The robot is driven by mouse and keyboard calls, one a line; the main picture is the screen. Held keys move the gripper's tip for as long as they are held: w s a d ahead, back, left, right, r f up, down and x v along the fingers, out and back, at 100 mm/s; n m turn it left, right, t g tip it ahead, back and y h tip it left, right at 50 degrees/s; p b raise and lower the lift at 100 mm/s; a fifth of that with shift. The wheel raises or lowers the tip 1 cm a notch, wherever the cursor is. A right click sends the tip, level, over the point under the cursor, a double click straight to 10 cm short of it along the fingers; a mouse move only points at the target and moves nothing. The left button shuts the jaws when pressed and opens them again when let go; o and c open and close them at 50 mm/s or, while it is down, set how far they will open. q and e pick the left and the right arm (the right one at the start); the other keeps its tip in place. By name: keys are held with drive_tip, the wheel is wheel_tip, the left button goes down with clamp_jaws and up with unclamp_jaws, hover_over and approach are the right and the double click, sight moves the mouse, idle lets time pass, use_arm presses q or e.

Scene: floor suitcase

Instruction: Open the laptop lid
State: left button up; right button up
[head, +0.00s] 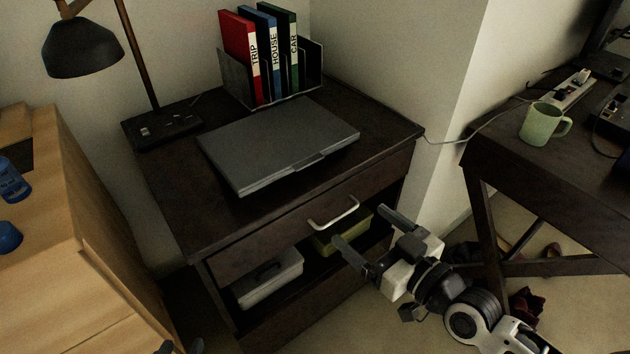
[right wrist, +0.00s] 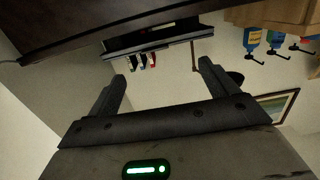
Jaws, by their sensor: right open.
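The grey laptop (head: 280,142) lies shut on top of the dark cabinet (head: 205,215), with a small lip (head: 310,161) at its front edge. In the right wrist view it appears as a thin dark slab (right wrist: 160,40), seen upside down. My right gripper (head: 362,228) is open and empty, in front of the cabinet, below and to the right of the laptop, apart from it. Its two spread fingers also show in the right wrist view (right wrist: 163,80). Small dark tips at the bottom edge of the head view look like my left gripper (head: 181,346); most of it is cut off.
A folder rack (head: 285,95) stands behind the laptop and a lamp (head: 85,48) at the left. The cabinet drawer has a pale handle (head: 334,212) near my right gripper. A desk with a green mug (head: 540,123) is at the right, a wooden box (head: 55,230) at the left.

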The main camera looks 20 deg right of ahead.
sight(311, 164)
use_arm(q)
drive_tip(key=shift+f+p, duration=0.1)
drive_tip(key=shift+p, duration=0.2)
use_arm(e)
drive_tip(key=shift+t, duration=0.5)
drive_tip(key=x, duration=0.5)
drive_tip(key=d+x, duration=0.1)
drive_tip(key=x, duration=0.5)
drive_tip(key=r+x, duration=0.1)
drive_tip(key=x, duration=0.4)
drive_tip(key=shift+w+d, duration=0.2)
drive_tip(key=shift+w, duration=0.35)
drive_tip(key=shift+c, duration=0.3)
